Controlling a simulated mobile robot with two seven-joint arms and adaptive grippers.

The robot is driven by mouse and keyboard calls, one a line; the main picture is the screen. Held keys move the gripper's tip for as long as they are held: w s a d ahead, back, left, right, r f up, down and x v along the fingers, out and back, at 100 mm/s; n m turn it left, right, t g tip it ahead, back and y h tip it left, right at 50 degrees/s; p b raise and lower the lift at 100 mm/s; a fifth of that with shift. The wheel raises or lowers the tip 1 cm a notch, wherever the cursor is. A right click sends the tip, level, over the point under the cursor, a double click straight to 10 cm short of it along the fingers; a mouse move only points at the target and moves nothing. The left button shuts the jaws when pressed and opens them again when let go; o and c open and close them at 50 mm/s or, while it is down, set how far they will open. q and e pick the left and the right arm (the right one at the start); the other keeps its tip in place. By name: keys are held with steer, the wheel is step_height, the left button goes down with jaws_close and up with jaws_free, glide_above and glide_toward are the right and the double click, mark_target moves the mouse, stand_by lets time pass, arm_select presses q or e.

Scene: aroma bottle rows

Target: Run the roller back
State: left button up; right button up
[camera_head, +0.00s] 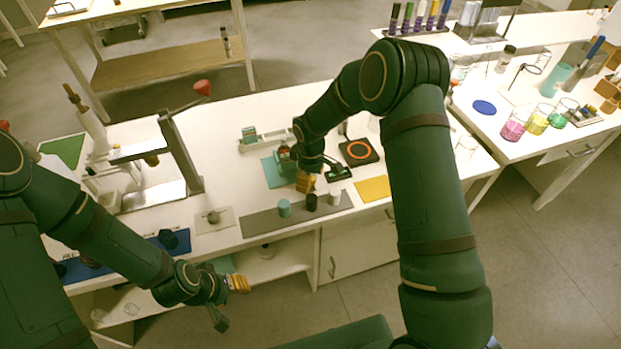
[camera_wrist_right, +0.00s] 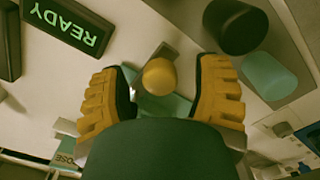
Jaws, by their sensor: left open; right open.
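In the right wrist view, a round yellow knob (camera_wrist_right: 159,76) with a grey piece behind it lies between the two yellow fingers of my open right gripper (camera_wrist_right: 160,95). Gaps show on both sides of the knob. I cannot tell for sure whether it belongs to the roller. A teal mat (camera_head: 272,174) lies below; it also shows behind the knob in the wrist view (camera_wrist_right: 178,104). In the head view my right gripper (camera_head: 306,183) is over the mat's right edge and the arm hides part of the area. My left gripper (camera_head: 230,300) is open and empty before the bench front.
A lit READY sign (camera_head: 338,174) stands right of the right gripper. A grey strip (camera_head: 260,223) with teal, black and white cylinders lies in front. A black plate with an orange ring (camera_head: 359,151) and a yellow mat (camera_head: 372,189) lie to the right.

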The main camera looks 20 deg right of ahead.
jaws_close()
steer(key=a, duration=0.4)
steer(key=a+b, duration=0.1)
steer(key=a, duration=0.4)
steer(key=shift+s, duration=0.2)
jaws_free()
steer(key=shift+a, duration=0.1)
steer(key=shift+r, duration=0.25)
step_height(320, 180, up, 12)
steer(key=shift+f, duration=0.25)
